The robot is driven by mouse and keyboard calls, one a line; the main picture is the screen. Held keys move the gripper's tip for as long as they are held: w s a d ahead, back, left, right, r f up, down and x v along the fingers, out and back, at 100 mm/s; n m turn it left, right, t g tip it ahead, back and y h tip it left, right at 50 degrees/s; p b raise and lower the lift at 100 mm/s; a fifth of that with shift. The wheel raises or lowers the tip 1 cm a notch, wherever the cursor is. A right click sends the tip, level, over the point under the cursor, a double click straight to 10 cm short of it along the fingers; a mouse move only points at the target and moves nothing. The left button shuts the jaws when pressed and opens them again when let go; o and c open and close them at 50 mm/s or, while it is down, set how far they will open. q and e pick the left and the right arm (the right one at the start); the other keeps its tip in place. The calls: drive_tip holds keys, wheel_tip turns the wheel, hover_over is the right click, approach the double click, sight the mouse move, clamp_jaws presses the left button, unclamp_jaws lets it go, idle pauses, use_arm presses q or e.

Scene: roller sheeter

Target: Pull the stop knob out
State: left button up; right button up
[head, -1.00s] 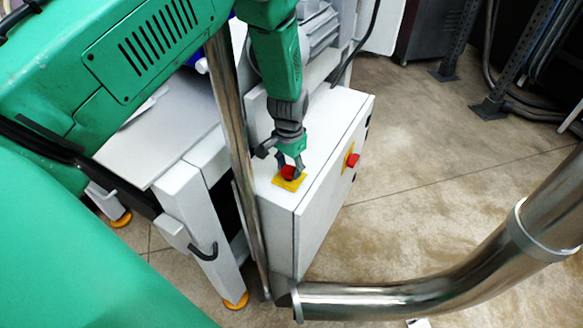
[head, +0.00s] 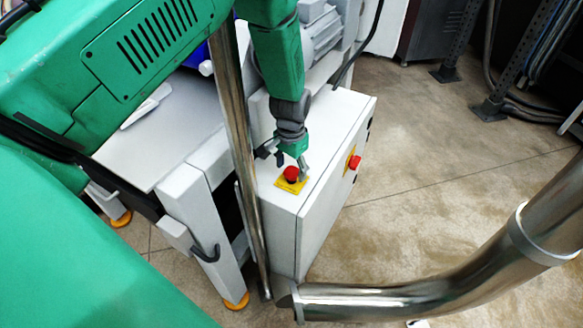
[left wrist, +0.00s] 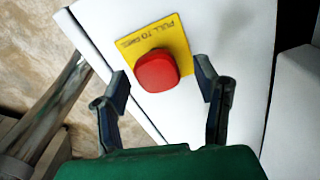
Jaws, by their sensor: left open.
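A red stop knob (head: 291,173) stands on a yellow plate (head: 284,186) on the top of a white box. The left wrist view shows the knob (left wrist: 157,72) and the plate's partly legible "PULL TO" lettering. My left gripper (head: 291,161) is open just above the knob. In the left wrist view its fingers (left wrist: 161,84) are spread on either side of the knob, with visible gaps. It holds nothing. My right gripper is in neither view.
A second red knob (head: 354,162) on a yellow plate is on the white box's side (head: 325,205). A steel post (head: 236,150) stands left of the box, and a thick steel pipe (head: 440,295) runs in front. The floor to the right is largely open.

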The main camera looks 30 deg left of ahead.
sight(291, 171)
use_arm(q)
wheel_tip(291, 171, up, 12)
idle(0.4)
drive_tip(key=shift+f, duration=0.1)
drive_tip(key=shift+s+f, duration=0.1)
idle(0.4)
